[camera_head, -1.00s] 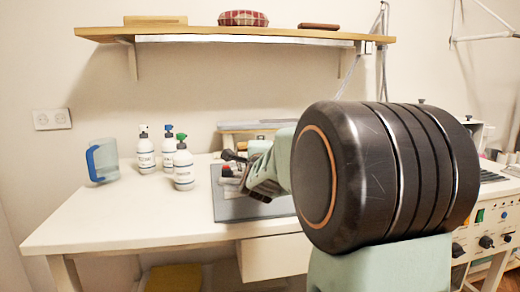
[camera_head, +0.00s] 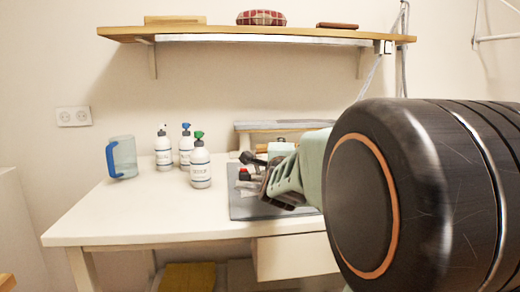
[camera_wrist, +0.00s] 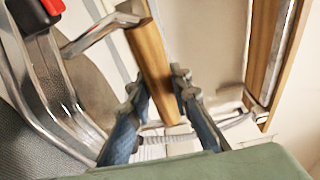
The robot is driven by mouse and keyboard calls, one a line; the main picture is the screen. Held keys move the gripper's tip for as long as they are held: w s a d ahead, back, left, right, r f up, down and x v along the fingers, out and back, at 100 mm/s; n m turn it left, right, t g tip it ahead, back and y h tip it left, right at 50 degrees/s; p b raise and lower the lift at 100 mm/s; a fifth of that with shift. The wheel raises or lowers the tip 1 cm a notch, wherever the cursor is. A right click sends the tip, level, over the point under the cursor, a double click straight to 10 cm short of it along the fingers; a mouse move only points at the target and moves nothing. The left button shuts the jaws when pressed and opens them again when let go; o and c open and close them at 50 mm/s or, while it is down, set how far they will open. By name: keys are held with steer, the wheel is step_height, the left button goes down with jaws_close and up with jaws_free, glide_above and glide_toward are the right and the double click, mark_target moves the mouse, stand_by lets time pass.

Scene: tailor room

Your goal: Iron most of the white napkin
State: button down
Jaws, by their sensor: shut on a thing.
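My gripper (camera_head: 256,170) is over the grey mat (camera_head: 240,205) on the white table, at the end of my green arm. In the wrist view my gripper (camera_wrist: 162,88) has its two fingers on either side of a wooden handle (camera_wrist: 152,55) and is shut on it. A shiny metal bracket joins this handle, which looks like part of an iron. A small red and black part (camera_head: 244,174) shows beside the fingers in the head view. I cannot make out the white napkin in either view; my arm hides part of the mat.
Several white bottles (camera_head: 200,168) and a clear jug with a blue handle (camera_head: 122,158) stand on the table (camera_head: 130,215) to the left. A wooden shelf (camera_head: 215,35) hangs above. The table's front left is clear. My large dark arm joint fills the right side.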

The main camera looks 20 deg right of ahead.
steer(key=shift+s+a+r, duration=0.15)
steer(key=shift+s+r, duration=0.05)
steer(key=shift+s, duration=0.35)
steer(key=shift+s+a+r, duration=0.1)
steer(key=shift+s+r, duration=0.05)
steer(key=shift+s, duration=0.35)
